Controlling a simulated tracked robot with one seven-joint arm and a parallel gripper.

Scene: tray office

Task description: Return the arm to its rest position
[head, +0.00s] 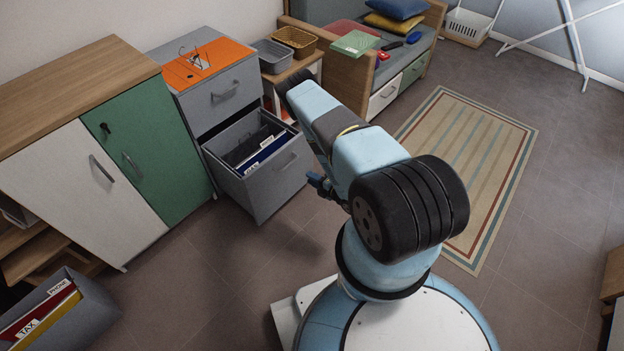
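My arm rises from my base and its upper part reaches away toward the open drawer and the bench. My gripper (317,183) shows only as a small dark piece beside the arm's left side, to the right of the open drawer's front. Most of it is hidden behind the arm, so I cannot tell whether it is open or shut, or whether it holds anything.
A grey cabinet (226,89) has its lower drawer (262,185) pulled out, with folders inside. A white and green cupboard (152,150) stands left. A grey file box (85,325) is at bottom left. A bench (345,75) stands behind. The striped rug (480,150) is clear.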

